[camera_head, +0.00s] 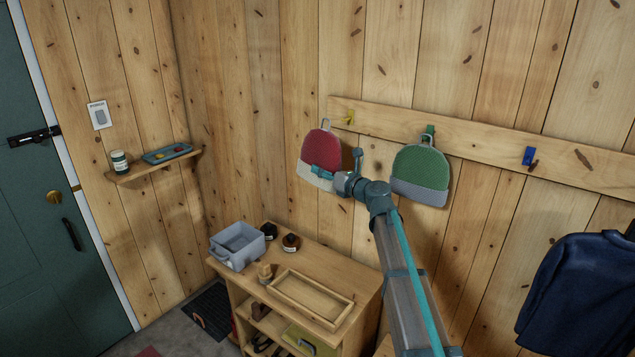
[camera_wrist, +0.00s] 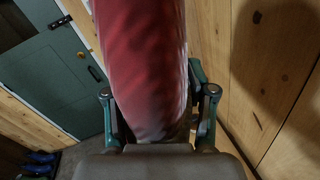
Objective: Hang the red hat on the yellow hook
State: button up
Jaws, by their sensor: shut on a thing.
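The red hat (camera_head: 321,150) has a pale grey brim and a small loop at its top. My gripper (camera_head: 325,171) is shut on the hat near its brim and holds it upright in front of the wall. In the wrist view the red hat (camera_wrist: 142,65) fills the space between the two fingers of my gripper (camera_wrist: 158,125). The yellow hook (camera_head: 347,118) is on the wooden rail, a little right of the hat's loop and at about the same height in the picture. I cannot tell whether the loop touches the hook; they appear apart.
A green hat (camera_head: 420,172) hangs from a green hook on the rail (camera_head: 475,139), right of my wrist. A blue hook (camera_head: 528,156) is bare, and a dark blue jacket (camera_head: 580,290) hangs lower right. Below stands a bench with a grey bin (camera_head: 237,245) and wooden tray (camera_head: 311,299).

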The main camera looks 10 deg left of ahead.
jog(key=shift+d+r, duration=0.1)
jog(key=shift+d, duration=0.25)
jog(key=shift+w, duration=0.35)
jog(key=shift+w+d+f+b, duration=0.15)
jog(key=shift+w+d+b, duration=0.45)
jog(key=shift+w, duration=0.6)
jog(key=shift+w+d+f+b, duration=0.15)
jog(key=shift+w+d+b, duration=0.4)
jog(key=shift+w, duration=0.65)
jog(key=shift+w+d+f+b, duration=0.15)
jog(key=shift+w+d+b, duration=0.4)
jog(key=shift+w, duration=0.65)
jog(key=shift+w+d+f, duration=0.35)
jog(key=shift+w+f, duration=0.1)
jog(key=shift+f, duration=0.05)
jog(key=o, duration=1.4)
